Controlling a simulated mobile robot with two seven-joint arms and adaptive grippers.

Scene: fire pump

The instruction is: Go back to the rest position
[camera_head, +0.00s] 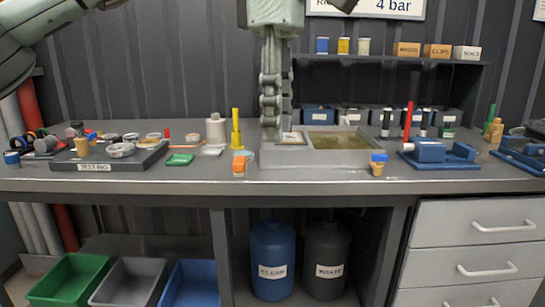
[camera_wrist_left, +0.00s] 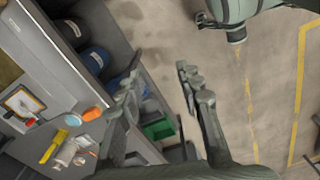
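My left gripper (camera_head: 270,132) hangs fingers-down in the head view, seen edge-on, in front of the wall and over the left part of the grey basin (camera_head: 370,160). The gripper hides part of the bench's back. My right gripper is not in the head view or the left wrist view.
Bins (camera_head: 70,280) and two drums (camera_head: 273,260) stand below. The floor (camera_wrist_left: 210,90) beside the bench looks clear.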

